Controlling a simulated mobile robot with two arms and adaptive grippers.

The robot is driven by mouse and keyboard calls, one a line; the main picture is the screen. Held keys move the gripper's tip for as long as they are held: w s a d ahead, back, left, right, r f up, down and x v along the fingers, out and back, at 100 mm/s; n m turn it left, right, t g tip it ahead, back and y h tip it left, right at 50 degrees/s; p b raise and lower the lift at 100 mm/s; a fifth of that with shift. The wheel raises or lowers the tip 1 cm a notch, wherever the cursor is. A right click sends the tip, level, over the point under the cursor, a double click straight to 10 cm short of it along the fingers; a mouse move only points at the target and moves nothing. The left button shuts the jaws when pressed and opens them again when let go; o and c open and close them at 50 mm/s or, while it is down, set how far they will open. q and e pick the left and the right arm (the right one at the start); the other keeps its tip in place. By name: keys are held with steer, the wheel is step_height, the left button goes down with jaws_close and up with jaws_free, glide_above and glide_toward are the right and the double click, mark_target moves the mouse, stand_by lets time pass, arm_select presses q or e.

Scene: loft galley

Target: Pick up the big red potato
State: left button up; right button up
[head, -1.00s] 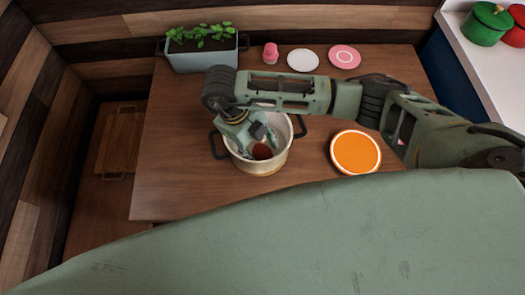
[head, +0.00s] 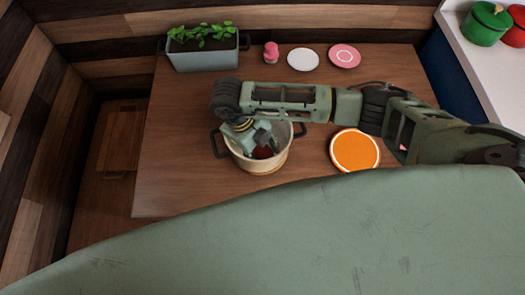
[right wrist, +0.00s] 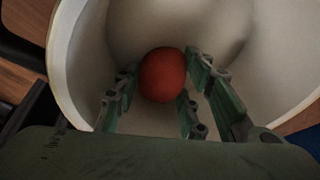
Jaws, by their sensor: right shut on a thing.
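The red potato (head: 263,152) is inside the pale pot (head: 262,167), partly hidden by my right gripper (head: 262,145). In the right wrist view the potato (right wrist: 162,75) shows as a round red thing between the green fingers of my right gripper (right wrist: 160,88), with the white inside wall of the pot (right wrist: 75,60) around it. The right gripper reaches down into the pot and is shut on the potato. I cannot tell whether the potato touches the pot's floor. My left gripper is not in view.
The pot stands on a wooden table (head: 180,185). An orange plate (head: 355,150) lies to its right. A planter (head: 203,53), a pink cup (head: 271,53), a white plate (head: 303,60) and a pink plate (head: 344,56) are at the back. The table's left side is clear.

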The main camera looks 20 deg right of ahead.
step_height(320, 180, up, 9)
steer(key=shift+w+r+b, duration=0.1)
steer(key=shift+r+b, duration=0.05)
steer(key=shift+b, duration=0.65)
steer(key=r, duration=0.1)
step_height(320, 180, up, 4)
steer(key=p, duration=0.5)
glide_above(261, 150)
steer(key=shift+r, duration=0.2)
